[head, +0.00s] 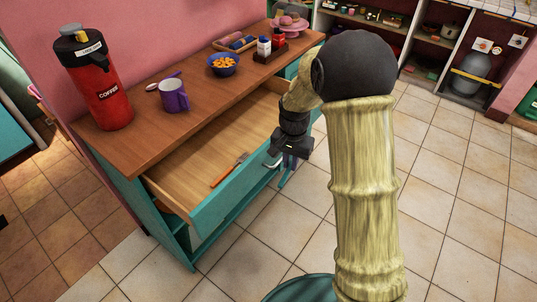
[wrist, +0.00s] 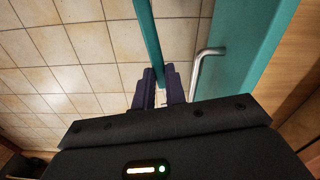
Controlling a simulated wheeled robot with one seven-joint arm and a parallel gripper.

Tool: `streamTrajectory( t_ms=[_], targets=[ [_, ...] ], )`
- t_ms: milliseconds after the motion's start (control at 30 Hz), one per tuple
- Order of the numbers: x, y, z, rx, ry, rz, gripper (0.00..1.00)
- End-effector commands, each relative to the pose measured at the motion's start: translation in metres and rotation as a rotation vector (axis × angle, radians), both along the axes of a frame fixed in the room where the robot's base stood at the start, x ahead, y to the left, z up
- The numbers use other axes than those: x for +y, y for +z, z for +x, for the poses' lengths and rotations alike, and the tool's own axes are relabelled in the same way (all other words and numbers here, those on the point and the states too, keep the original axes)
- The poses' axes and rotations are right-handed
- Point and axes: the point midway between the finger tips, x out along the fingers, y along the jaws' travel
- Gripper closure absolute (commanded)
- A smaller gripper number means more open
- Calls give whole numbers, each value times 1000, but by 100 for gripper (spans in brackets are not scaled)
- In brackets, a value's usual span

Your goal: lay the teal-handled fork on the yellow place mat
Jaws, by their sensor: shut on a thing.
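My gripper (head: 291,160) points down just outside the front of the open drawer. In the wrist view its two dark fingers (wrist: 160,88) are closed around the narrow teal handle of the fork (wrist: 147,38), which runs out past the top edge. The teal handle also shows below the fingers in the head view (head: 285,179). The fork's tines cannot be made out. The silver drawer handle (wrist: 204,62) is beside the right finger, not between the fingers. I see no yellow place mat in either view.
The open drawer (head: 190,165) holds an orange-handled utensil (head: 228,170). On the wooden counter (head: 140,145) stand a red coffee flask (head: 101,88), a purple mug (head: 173,97), a blue bowl (head: 223,68) and a bottle caddy (head: 268,52). Tiled floor (head: 450,190) is clear to the right.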

Motion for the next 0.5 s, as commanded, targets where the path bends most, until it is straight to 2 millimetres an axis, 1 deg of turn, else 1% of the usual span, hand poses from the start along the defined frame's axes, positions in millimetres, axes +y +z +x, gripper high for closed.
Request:
streamTrajectory(
  t_ms=[100,300,500],
  targets=[
    [-16,-12,7,4,38,-1,100],
    [-41,-26,14,6,125,0,100],
    [-60,-28,13,4,218,1,100]
  ],
)
